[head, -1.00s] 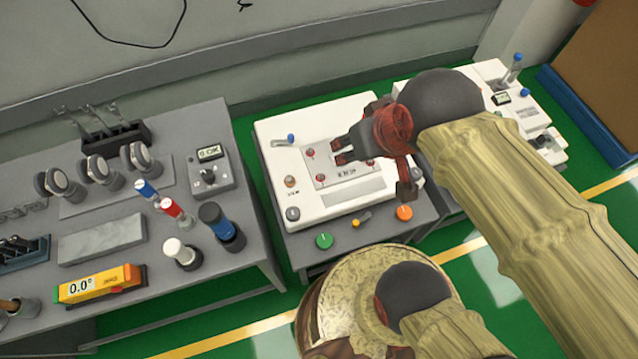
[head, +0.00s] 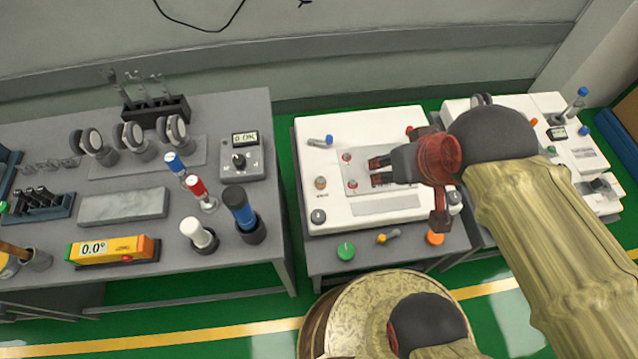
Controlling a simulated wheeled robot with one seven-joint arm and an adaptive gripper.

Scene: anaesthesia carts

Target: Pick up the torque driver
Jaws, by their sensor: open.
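The likeliest torque driver is a thick blue handle with a dark top (head: 238,207), standing upright in a black round holder (head: 252,235) at the right front of the left grey cart (head: 262,265). I cannot be sure of its identity; no label is legible. My gripper (head: 377,171) is open and empty, with its fingers pointing left over the white machine on the middle cart. It is well to the right of the blue handle and apart from it. The handle's lower end is hidden in the holder.
Blue-topped (head: 174,164), red-topped (head: 197,187) and white-topped (head: 198,233) pieces stand close left of the handle. A yellow gauge (head: 110,250) lies farther left. The white machine (head: 320,130) fills most of the middle cart; a gap separates the carts.

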